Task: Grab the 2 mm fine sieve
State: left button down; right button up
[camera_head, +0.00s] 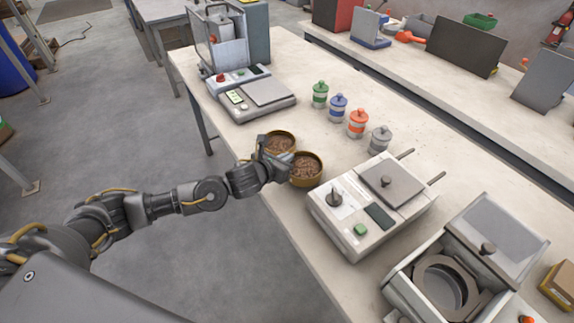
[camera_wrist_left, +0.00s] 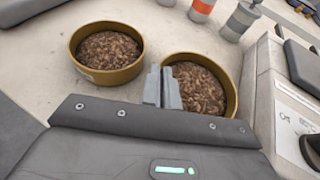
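Two round brass-coloured sieves holding brown pellets stand side by side near the bench's front edge. In the head view one sieve (camera_head: 266,154) is at the left and the other sieve (camera_head: 306,185) at the right. The left wrist view shows the left sieve (camera_wrist_left: 105,74) and the right sieve (camera_wrist_left: 233,92). No mesh size is readable on either. My left gripper (camera_head: 279,157) is at the right sieve's left side. Its fingers (camera_wrist_left: 163,87) are close together, one each side of that rim, and hide part of it. My right gripper is not in view.
A white device (camera_head: 350,232) with a knob and lid stands right of the sieves. Several lidded jars (camera_head: 357,123) stand behind them. A scale (camera_head: 258,100) is at the back left. An open-chambered machine (camera_head: 400,285) stands front right. Bare bench lies between the scale and the sieves.

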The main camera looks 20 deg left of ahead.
pick_arm(q)
jog(key=s+a+r, duration=0.1)
jog(key=s+r, duration=0.9)
jog(key=s, duration=0.4)
jog(key=shift+a+r+b, duration=0.35)
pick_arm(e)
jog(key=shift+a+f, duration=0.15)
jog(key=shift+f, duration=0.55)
